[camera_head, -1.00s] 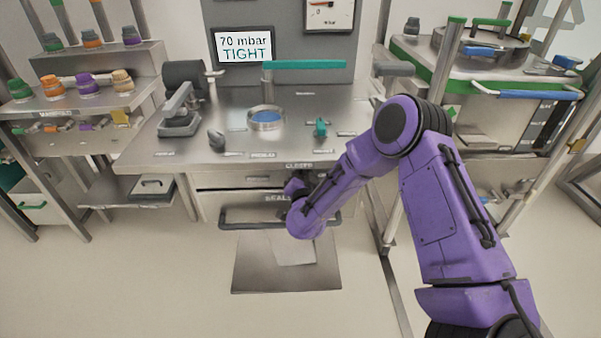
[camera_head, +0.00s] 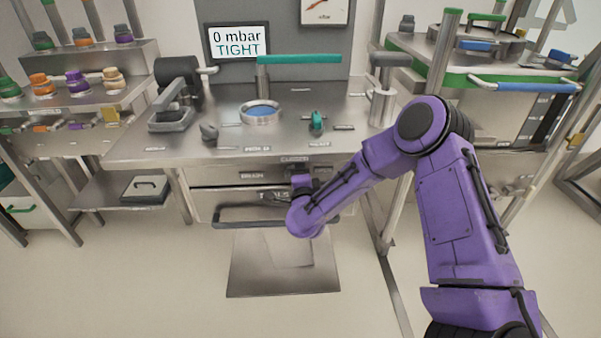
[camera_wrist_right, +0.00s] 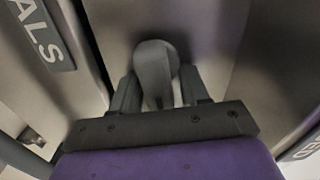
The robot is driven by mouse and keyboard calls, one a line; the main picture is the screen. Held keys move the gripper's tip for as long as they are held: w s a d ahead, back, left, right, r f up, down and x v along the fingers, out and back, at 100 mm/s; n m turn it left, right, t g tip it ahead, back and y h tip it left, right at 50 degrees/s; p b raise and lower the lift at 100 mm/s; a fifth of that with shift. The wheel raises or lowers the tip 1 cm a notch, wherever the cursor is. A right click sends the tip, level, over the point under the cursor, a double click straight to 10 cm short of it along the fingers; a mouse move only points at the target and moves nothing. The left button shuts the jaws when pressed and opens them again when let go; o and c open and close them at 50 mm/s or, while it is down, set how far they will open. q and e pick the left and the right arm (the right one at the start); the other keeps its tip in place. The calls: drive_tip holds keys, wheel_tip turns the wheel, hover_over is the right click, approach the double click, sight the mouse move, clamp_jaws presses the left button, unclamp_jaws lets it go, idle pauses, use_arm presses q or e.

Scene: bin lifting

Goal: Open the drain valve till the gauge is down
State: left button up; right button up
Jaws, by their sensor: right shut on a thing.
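My right gripper (camera_wrist_right: 160,95) is shut on a grey rounded valve handle (camera_wrist_right: 155,72) at the bench front. In the head view my purple right arm reaches to the bench front and hides most of this handle and the gripper. A "DRAIN" label (camera_head: 252,176) and a "CLOSED" label (camera_head: 295,160) show on the bench front. The display (camera_head: 238,41) on the back panel reads "0 mbar TIGHT". The dial gauge (camera_head: 325,10) beside it is cut off by the top edge; its red needle shows in part. My left gripper is not in view.
The steel bench (camera_head: 225,135) holds a round blue-centred port (camera_head: 261,112), a teal knob (camera_head: 316,121) and a grey clamp (camera_head: 175,95). A drawer handle (camera_head: 240,216) sticks out below. Shelves with coloured caps (camera_head: 77,82) stand left. A green-edged unit (camera_head: 480,75) stands right.

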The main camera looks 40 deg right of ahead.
drive_tip(key=shift+s+f+m, duration=0.1)
drive_tip(key=shift+f+m, duration=0.15)
drive_tip(key=shift+m, duration=0.35)
drive_tip(key=o, duration=0.7)
drive_tip(key=shift+a+r, duration=0.1)
drive_tip(key=b+v, duration=0.1)
drive_tip(key=v, duration=0.9)
drive_tip(key=shift+s+a, duration=0.15)
